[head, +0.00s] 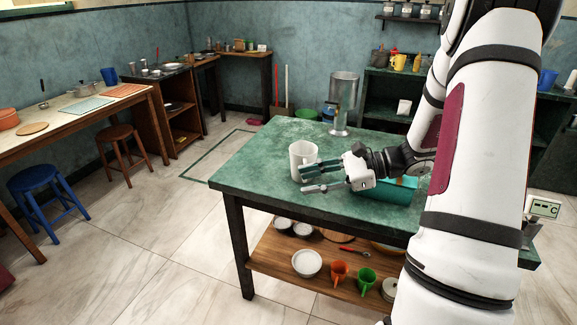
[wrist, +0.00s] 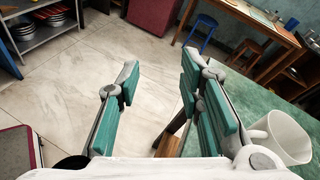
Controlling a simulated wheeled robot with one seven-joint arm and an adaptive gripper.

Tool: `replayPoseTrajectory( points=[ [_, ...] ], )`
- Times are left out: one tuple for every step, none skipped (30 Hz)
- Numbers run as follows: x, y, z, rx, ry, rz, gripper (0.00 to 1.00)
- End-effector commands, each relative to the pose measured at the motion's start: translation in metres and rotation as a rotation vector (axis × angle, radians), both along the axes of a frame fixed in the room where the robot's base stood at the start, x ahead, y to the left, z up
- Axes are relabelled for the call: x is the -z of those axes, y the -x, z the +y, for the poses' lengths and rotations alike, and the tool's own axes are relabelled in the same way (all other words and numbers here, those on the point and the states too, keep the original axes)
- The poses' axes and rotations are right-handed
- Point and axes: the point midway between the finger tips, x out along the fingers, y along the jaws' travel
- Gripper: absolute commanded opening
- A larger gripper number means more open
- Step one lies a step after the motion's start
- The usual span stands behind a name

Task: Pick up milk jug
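The white milk jug (head: 302,154) stands upright on the green-topped table (head: 255,150), near its left end. My gripper (head: 308,179) is just in front of the jug in the head view, low over the table top. Its two fingers are spread and empty. In the wrist view, my gripper (wrist: 165,85) is open over floor and the table's edge. There the jug (wrist: 288,136) is at the right, outside the fingers. The handle side of the jug faces the right finger in that view. I see no clear contact with the jug.
A teal tray (head: 400,190) lies on the table partly behind my arm. The floor left of the table is clear.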

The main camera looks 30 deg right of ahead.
Motion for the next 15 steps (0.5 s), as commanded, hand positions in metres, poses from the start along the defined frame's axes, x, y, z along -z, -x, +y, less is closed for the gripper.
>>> replayPoseTrajectory(
  points=[
    [0.023, -0.006, -0.025, 0.089, -0.076, 0.006, 0.34],
    [0.032, -0.008, -0.038, 0.136, -0.117, 0.005, 0.34],
    [0.043, -0.011, -0.055, 0.198, -0.166, 0.001, 0.34],
    [0.052, -0.012, -0.067, 0.242, -0.202, -0.001, 0.34],
    [0.060, -0.012, -0.078, 0.284, -0.235, -0.004, 0.34],
    [0.070, -0.012, -0.092, 0.334, -0.274, -0.010, 0.34],
    [0.077, -0.012, -0.102, 0.368, -0.301, -0.014, 0.34],
    [0.083, -0.011, -0.111, 0.400, -0.323, -0.017, 0.34],
    [0.090, -0.010, -0.121, 0.436, -0.349, -0.023, 0.34],
    [0.095, -0.009, -0.127, 0.457, -0.366, -0.027, 0.34],
    [0.099, -0.008, -0.132, 0.477, -0.379, -0.031, 0.34],
    [0.103, -0.008, -0.138, 0.498, -0.395, -0.034, 0.34],
    [0.105, -0.007, -0.141, 0.508, -0.402, -0.035, 0.34],
    [0.107, -0.007, -0.143, 0.518, -0.409, -0.037, 0.34],
    [0.109, -0.008, -0.144, 0.525, -0.415, -0.039, 0.34]
  ],
)
